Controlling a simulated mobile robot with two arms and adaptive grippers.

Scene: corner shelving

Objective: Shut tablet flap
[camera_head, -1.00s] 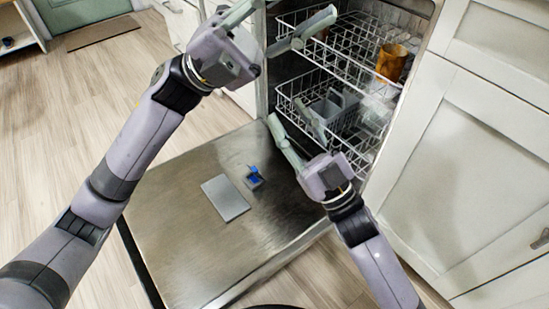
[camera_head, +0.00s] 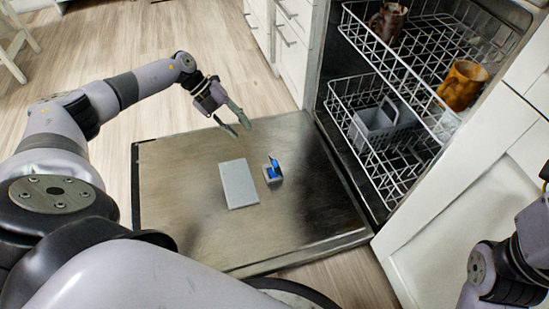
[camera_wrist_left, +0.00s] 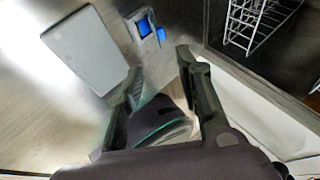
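The tablet dispenser (camera_head: 275,179) sits on the lowered dishwasher door (camera_head: 190,215), with blue showing in its cup. Its small flap (camera_head: 274,161) stands raised on the far side. The left wrist view shows the dispenser (camera_wrist_left: 134,20) and its blue parts beyond the fingertips. My left gripper (camera_head: 243,128) is open and empty, above the door's far edge, apart from the dispenser and up-left of it in the head view. My right gripper is out of view; only part of that arm shows at the right edge.
A flat grey rectangular panel (camera_head: 239,184) lies on the door just left of the dispenser. Two wire racks (camera_head: 350,105) hold a grey basket (camera_head: 378,130), an orange mug (camera_head: 462,84) and a brown mug (camera_head: 388,20). White cabinets flank the dishwasher. The rest of the door is clear.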

